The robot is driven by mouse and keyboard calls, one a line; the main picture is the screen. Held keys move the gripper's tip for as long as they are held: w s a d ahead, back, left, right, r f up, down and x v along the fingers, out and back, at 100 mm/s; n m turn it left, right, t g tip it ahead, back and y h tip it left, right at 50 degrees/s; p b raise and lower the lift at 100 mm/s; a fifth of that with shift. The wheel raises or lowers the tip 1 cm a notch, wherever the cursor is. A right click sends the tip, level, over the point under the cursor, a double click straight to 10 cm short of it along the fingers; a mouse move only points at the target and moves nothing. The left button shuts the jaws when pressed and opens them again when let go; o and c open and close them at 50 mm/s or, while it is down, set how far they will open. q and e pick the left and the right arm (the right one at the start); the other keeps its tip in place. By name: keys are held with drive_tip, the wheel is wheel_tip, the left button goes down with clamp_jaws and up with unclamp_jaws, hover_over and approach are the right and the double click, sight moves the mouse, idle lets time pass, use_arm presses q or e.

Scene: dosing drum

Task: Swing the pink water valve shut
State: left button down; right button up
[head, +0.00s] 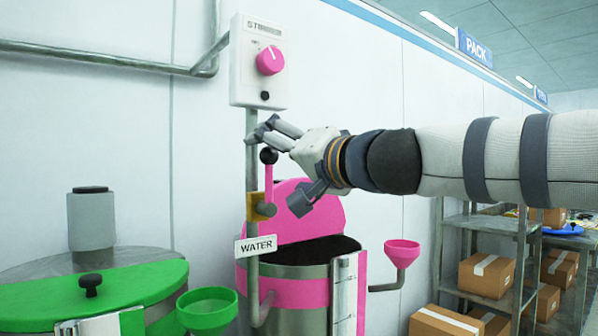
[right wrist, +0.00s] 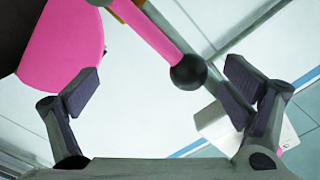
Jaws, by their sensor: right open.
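The pink water valve lever (head: 269,183) stands upright on its brass body (head: 254,207) on the vertical pipe, above the WATER sign (head: 256,246). A black ball knob (head: 268,156) tops it. My right gripper (head: 264,131) is open and empty, with its fingers just above and beside the knob in the head view. In the right wrist view, the knob (right wrist: 188,72) and the end of the pink lever (right wrist: 150,30) show in the gap between the open fingers (right wrist: 160,92). No finger is clearly touching them. My left gripper is not in view.
A white control box (head: 250,85) with a pink dial (head: 270,60) hangs just above. Below stands an open drum with a raised pink lid (head: 290,222) and a pink funnel (head: 402,252). A green-lidded drum (head: 135,285) is at left. Shelves with boxes (head: 487,274) stand right.

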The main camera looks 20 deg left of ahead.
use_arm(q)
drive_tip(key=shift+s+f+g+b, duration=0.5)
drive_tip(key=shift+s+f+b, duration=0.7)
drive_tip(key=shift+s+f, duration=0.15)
use_arm(e)
drive_tip(key=w+d+f, duration=0.4)
drive_tip(key=w+f, duration=0.1)
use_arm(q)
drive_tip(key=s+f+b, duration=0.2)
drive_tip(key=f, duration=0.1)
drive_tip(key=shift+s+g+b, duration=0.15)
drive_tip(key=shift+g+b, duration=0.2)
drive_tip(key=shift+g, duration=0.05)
use_arm(e)
drive_tip(key=f, duration=0.4)
drive_tip(key=shift+w+d+f, duration=0.1)
drive_tip(key=shift+w+d, duration=0.05)
drive_tip(key=shift+w, duration=0.1)
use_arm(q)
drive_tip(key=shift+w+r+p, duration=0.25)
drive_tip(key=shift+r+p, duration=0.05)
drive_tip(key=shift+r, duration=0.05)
use_arm(e)
drive_tip(key=shift+s+a+r, duration=0.3)
drive_tip(key=shift+s+r, duration=0.1)
drive_tip(key=shift+r, duration=0.2)
